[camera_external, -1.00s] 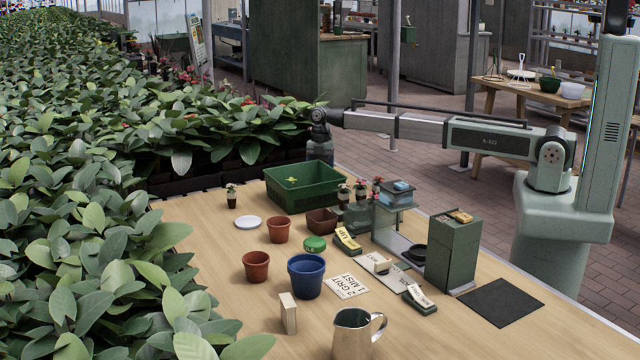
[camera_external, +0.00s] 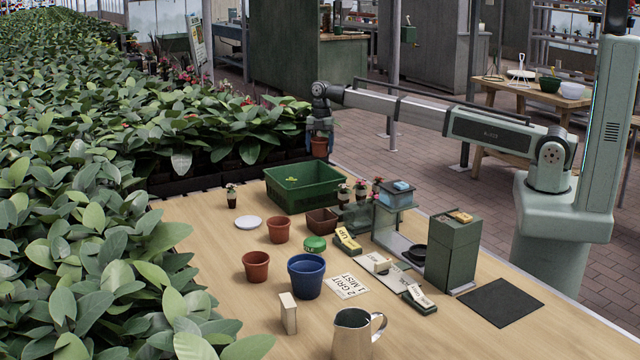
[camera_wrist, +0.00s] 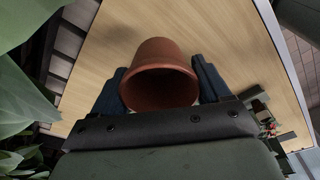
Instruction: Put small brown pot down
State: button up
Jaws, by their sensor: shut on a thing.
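My gripper (camera_external: 319,138) is at the far end of the table, above and behind the green crate. It is shut on a small brown pot (camera_external: 319,148), which hangs upright in the air. In the wrist view the brown pot (camera_wrist: 160,78) sits between the two dark fingers of my gripper (camera_wrist: 160,88), its open mouth toward the camera. Two other brown pots stand on the table, one nearer the front (camera_external: 256,266) and one behind it (camera_external: 279,230).
A green crate (camera_external: 285,200) stands at the table's far end. A blue pot (camera_external: 306,278), metal jug (camera_external: 352,338), white saucer (camera_external: 248,222) and green cabinet (camera_external: 452,250) stand on the table. Dense leafy plants (camera_external: 70,200) line the left side. Bare wood (camera_external: 205,245) shows at the left.

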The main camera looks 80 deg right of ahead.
jog(key=shift+r, duration=0.8)
notch_tip(320, 180, up, 5)
jog(key=m, duration=0.1)
send_over(247, 223)
notch_tip(247, 223, down, 4)
jog(key=shift+w+d+f, duration=0.1)
jog(key=shift+d+f, duration=0.05)
jog(key=shift+f, duration=1.65)
jog(key=shift+s+d+f, duration=0.1)
jog(key=shift+d+f, duration=0.05)
jog(key=shift+f, duration=1.6)
jog(key=shift+w+d+f, duration=0.1)
jog(key=shift+d+f, duration=0.05)
jog(key=shift+f, duration=1.65)
jog(key=shift+f, duration=0.1)
jog(key=o, duration=1)
